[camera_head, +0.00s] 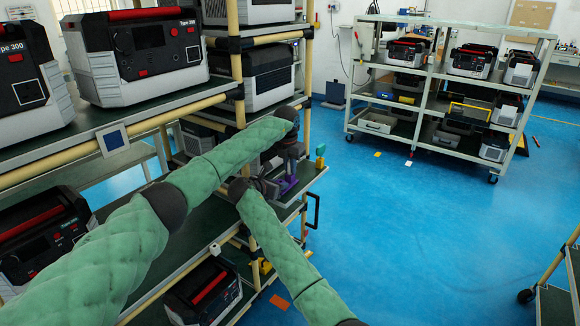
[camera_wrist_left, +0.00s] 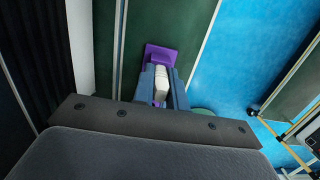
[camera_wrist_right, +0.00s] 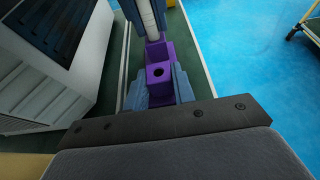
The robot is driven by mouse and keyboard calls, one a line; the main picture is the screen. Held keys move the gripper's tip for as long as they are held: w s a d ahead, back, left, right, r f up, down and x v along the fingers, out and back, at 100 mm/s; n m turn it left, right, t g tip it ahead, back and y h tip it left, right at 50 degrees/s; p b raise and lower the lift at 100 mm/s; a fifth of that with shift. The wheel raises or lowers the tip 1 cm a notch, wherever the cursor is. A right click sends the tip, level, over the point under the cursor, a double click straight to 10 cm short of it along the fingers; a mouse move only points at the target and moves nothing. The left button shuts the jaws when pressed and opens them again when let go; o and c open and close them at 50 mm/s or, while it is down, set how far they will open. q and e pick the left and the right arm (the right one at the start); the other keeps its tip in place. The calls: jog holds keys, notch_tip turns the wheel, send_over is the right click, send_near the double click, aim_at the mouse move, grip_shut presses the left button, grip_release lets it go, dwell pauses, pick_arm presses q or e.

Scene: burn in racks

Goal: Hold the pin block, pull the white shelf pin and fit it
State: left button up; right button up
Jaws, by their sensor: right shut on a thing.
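The purple pin block (camera_wrist_right: 160,90) is between the fingers of my right gripper (camera_wrist_right: 159,92), which is shut on it. The block has a dark empty-looking hole in its top, and it also shows in the head view (camera_head: 289,185) on the shelf's end. The white shelf pin (camera_wrist_right: 148,18) stands at the block's far part. In the left wrist view the white pin (camera_wrist_left: 161,82) lies between the fingers of my left gripper (camera_wrist_left: 162,88), with purple beyond it. Whether those fingers press on the pin cannot be told. The pin's lower end is hidden.
Black-and-grey units (camera_head: 140,55) stand on the rack's upper and lower shelves, close to my arms. A small teal-and-yellow piece (camera_head: 320,156) is at the shelf end. Blue floor is free to the right, up to another loaded rack (camera_head: 419,135).

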pick_arm(q)
grip_shut()
jog(key=shift+r, duration=0.95)
dwell(1.2)
jog(key=shift+r, duration=1.55)
pick_arm(e)
jog(key=o, duration=1.1)
